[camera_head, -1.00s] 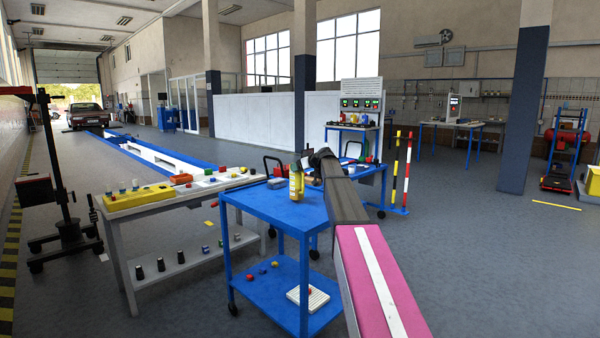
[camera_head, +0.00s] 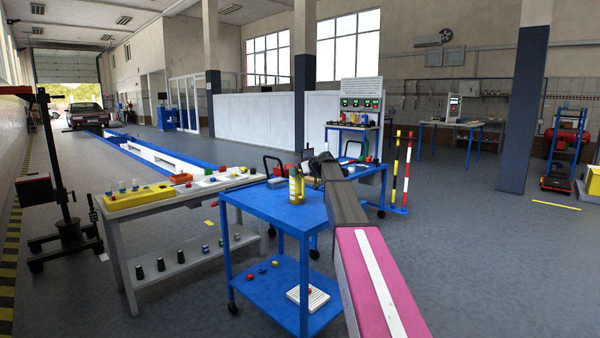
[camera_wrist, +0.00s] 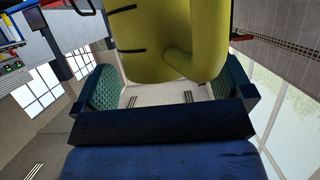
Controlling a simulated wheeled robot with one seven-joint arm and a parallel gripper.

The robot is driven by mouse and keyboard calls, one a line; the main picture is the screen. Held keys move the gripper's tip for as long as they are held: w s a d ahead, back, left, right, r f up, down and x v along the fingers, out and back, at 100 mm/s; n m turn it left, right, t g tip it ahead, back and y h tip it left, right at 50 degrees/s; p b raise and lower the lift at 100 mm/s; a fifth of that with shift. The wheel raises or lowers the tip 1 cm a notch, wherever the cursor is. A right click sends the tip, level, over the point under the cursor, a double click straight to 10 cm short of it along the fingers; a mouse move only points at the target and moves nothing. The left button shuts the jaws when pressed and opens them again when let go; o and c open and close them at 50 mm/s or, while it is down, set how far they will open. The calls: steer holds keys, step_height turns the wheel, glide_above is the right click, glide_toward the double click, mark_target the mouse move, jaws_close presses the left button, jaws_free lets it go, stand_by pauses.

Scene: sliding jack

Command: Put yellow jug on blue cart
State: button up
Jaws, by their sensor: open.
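The yellow jug (camera_head: 296,187) appears upright on the top shelf of the blue cart (camera_head: 262,207), near its back right part. My gripper (camera_wrist: 164,77) is open, with its two green-padded fingers spread wide to either side in the wrist view. The jug's yellow body and handle (camera_wrist: 170,38) fill the upper middle there, just beyond the fingers, with gaps at both sides. In the head view, my dark wrist ends just right of the jug; the fingers are too small to make out there.
A light workbench (camera_head: 165,205) with a yellow block and small coloured items stands left of the cart. The cart's lower shelf (camera_head: 262,286) holds small items and a white slotted block. Another blue table (camera_head: 368,171) stands behind. Bare cart surface lies in front of the jug.

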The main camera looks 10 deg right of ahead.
steer(key=v, duration=1.1)
steer(key=shift+s+d, duration=0.25)
steer(key=shift+s, duration=0.05)
stand_by(0.8)
